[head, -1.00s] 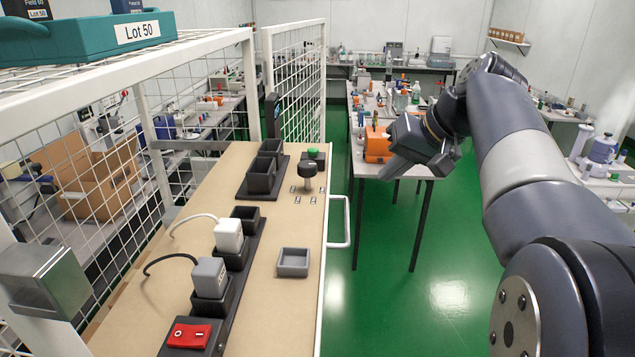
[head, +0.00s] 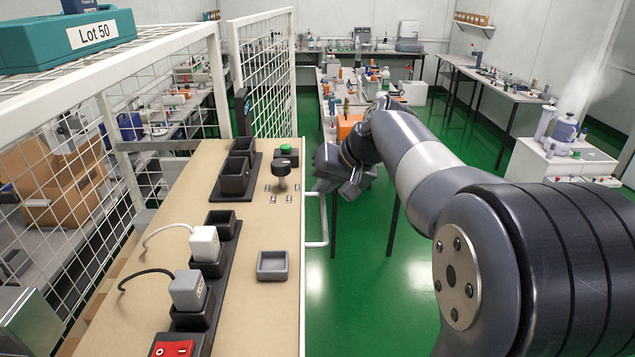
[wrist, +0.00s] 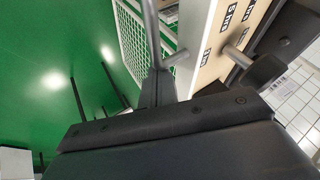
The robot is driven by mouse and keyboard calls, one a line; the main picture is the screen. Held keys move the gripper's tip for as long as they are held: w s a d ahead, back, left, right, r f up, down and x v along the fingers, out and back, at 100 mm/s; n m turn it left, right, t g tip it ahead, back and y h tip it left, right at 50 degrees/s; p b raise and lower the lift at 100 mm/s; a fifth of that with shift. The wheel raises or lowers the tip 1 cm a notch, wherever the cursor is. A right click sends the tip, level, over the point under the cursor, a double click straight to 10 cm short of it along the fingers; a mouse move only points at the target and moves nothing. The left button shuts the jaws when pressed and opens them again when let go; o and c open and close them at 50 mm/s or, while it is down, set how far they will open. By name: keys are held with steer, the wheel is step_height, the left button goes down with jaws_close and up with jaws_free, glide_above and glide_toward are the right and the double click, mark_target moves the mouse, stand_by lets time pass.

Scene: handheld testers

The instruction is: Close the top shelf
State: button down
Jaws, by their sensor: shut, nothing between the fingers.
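The top shelf is a beige board (head: 255,318) with a pale front edge and a white bar handle (head: 324,218) on its right side. It stands out from the white wire rack (head: 115,90). My gripper (head: 335,180) is at the far end of the handle, just off the shelf's edge. In the wrist view, the closed dark fingers (wrist: 155,88) are right by the handle bar (wrist: 150,30), with nothing held. I cannot tell whether they touch it. The shelf's edge (wrist: 198,40) rises to their right.
On the shelf are a black knob (head: 281,175), a green button (head: 286,148), a small grey tray (head: 272,266), black holders with cabled plugs (head: 205,243) and a red switch (head: 172,349). A teal Lot 50 box (head: 65,42) tops the rack.

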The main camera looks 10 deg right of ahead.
mark_target(196, 187)
steer(key=shift+w+a, duration=0.1)
steer(key=shift+a, duration=0.45)
steer(key=w+a+p, duration=0.1)
steer(key=a, duration=0.7)
steer(key=w+a+p, duration=0.2)
steer(key=a, duration=0.6)
steer(key=w+a+p, duration=0.1)
steer(key=a+p, duration=0.1)
steer(key=a, duration=0.6)
steer(key=shift+w, duration=0.4)
